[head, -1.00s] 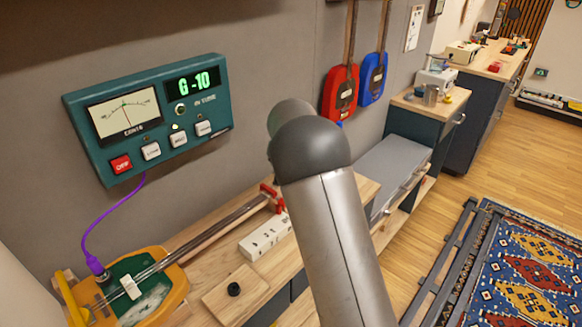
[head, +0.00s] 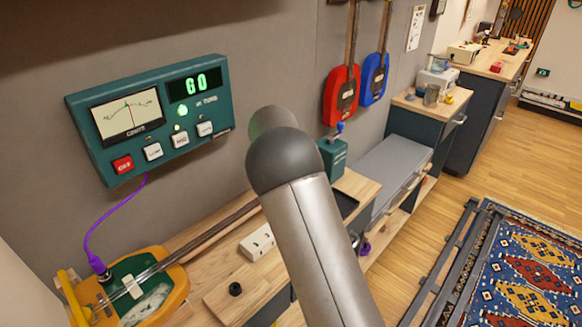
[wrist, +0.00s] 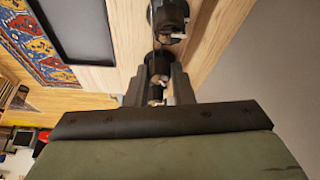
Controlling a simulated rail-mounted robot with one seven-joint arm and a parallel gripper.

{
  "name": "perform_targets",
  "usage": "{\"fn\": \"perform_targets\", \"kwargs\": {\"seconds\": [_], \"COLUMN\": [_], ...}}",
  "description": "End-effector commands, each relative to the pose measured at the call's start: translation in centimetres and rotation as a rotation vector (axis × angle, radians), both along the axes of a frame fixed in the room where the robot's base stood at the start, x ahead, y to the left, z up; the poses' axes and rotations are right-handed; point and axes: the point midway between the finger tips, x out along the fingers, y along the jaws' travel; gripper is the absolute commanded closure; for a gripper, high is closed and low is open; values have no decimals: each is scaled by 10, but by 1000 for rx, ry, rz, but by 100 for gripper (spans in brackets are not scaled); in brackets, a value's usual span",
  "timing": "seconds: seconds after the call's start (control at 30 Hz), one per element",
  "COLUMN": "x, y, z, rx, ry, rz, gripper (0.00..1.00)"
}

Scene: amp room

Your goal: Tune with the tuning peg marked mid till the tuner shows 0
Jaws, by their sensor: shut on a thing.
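The green tuner (head: 150,118) on the wall reads "G 0" on its display (head: 194,84). A green lamp under the display is lit and the needle stands near the middle of its dial. The stringed instrument (head: 165,292) lies on the bench with a purple cable plugged in. My arm hides the far end of its neck in the head view. In the wrist view my gripper (wrist: 158,92) is shut on a small tuning peg between its fingers. No marking on the peg can be read. The gripper is hidden in the head view.
A white strip (head: 257,242) and a wooden board with a black knob (head: 235,289) are on the bench. A teal box (head: 333,157) stands beyond my arm. Red (head: 341,94) and blue (head: 374,79) instruments hang on the wall.

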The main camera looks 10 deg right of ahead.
Motion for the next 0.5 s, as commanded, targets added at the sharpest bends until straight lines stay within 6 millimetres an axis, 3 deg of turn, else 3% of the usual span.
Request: {"fn": "perform_targets", "kwargs": {"seconds": [0.17, 0.2, 0.27, 0.5], "x": [0, 0, 0, 0], "y": [0, 0, 0, 0], "z": [0, 0, 0, 0], "rx": [0, 0, 0, -1], "ry": [1, 1, 1, 1], "rz": [1, 2, 2, 2], "gripper": [100, 73, 57, 57]}}
